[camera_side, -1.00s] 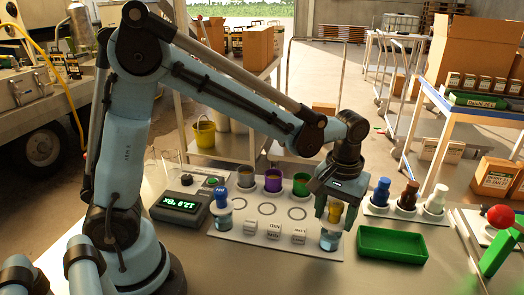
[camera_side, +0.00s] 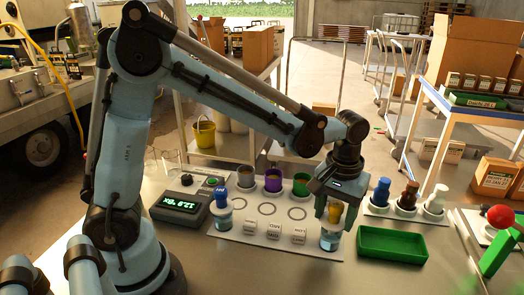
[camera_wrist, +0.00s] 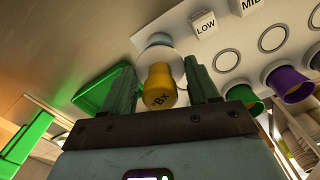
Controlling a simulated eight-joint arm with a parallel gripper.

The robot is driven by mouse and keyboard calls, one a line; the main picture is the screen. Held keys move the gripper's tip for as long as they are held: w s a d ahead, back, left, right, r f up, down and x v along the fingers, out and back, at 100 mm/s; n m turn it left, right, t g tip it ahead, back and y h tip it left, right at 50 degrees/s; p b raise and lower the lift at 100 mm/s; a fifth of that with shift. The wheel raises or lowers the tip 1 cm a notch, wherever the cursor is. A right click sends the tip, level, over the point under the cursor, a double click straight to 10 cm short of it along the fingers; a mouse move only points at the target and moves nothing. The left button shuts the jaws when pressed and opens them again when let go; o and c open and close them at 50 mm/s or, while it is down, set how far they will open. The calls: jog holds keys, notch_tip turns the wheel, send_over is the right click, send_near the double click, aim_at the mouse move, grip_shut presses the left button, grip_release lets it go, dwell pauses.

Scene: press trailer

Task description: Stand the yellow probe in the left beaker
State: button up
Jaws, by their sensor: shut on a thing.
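The yellow probe (camera_side: 336,212) stands upright in the right beaker (camera_side: 331,241), at the right end of the white board. My gripper (camera_side: 335,214) is shut on its yellow head. In the wrist view the yellow head (camera_wrist: 159,86) sits between my two fingers (camera_wrist: 163,84); part of the beaker shows behind it. The left beaker (camera_side: 222,221) stands at the board's left side with a blue probe (camera_side: 222,191) in it. The probe's lower end is hard to make out.
Several small labelled blocks (camera_side: 274,231) and printed rings lie between the beakers. A green tray (camera_side: 393,245) is at right, near a rack with blue, brown and white pieces (camera_side: 408,195). A display box (camera_side: 184,207) stands left.

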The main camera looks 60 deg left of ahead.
jog(key=shift+f, duration=0.6)
dwell(0.3)
jog(key=o, duration=0.9)
jog(key=shift+r, duration=5.5)
notch_tip(320, 180, up, 9)
